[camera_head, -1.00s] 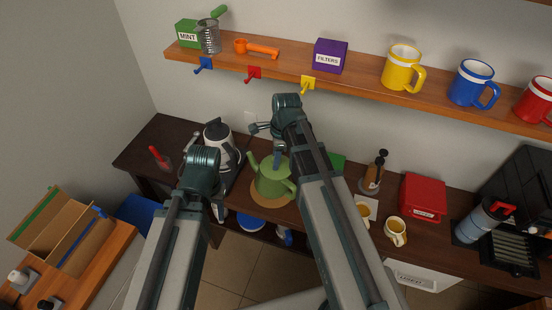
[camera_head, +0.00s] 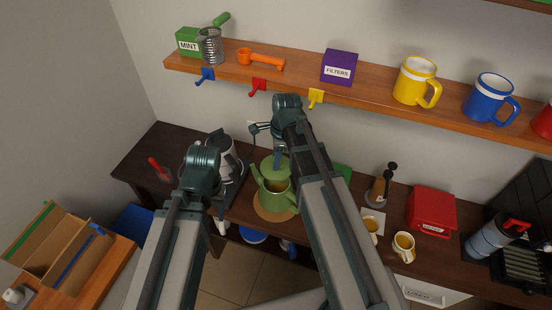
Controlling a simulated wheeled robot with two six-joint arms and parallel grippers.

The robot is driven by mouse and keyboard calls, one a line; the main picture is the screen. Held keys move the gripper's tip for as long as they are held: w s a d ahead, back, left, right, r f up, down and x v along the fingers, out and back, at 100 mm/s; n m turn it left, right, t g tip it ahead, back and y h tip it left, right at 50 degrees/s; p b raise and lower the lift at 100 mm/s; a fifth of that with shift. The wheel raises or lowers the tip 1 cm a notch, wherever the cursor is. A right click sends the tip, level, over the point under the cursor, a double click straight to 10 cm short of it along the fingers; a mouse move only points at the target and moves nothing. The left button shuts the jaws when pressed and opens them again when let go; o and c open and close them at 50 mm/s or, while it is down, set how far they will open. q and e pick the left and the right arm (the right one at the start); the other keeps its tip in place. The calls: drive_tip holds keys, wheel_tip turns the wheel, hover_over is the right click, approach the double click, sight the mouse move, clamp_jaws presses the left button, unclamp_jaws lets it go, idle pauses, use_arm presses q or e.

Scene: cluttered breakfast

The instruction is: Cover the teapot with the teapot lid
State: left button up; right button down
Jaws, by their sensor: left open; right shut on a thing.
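The green teapot (camera_head: 274,200) stands on a round tan mat (camera_head: 265,214) on the dark counter. Its brownish opening shows at the top, so it is uncovered. My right gripper (camera_head: 279,158) is shut on the green teapot lid (camera_head: 272,170), which is just above and behind the opening as seen from the head. The exact gap between lid and rim is hard to tell. My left gripper (camera_head: 219,211) is open and empty, left of the teapot, and partly hidden by its own arm.
A silver and black kettle (camera_head: 228,160) stands close left of the teapot. A green item (camera_head: 343,171) is partly hidden behind my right arm. Yellow cups (camera_head: 403,246), a red box (camera_head: 431,211) and a coffee machine (camera_head: 520,216) stand to the right. A shelf (camera_head: 300,75) runs above.

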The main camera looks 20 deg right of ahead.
drive_tip(key=shift+f+b, duration=2.8)
drive_tip(key=shift+f, duration=0.1)
drive_tip(key=shift+f, duration=0.2)
drive_tip(key=shift+f+b, duration=0.2)
drive_tip(key=shift+b, duration=0.25)
drive_tip(key=shift+f+b, duration=0.8)
drive_tip(key=shift+c, duration=2.2)
unclamp_jaws()
drive_tip(key=shift+r, duration=0.1)
wheel_tip(320, 180, up, 6)
drive_tip(key=p, duration=0.6)
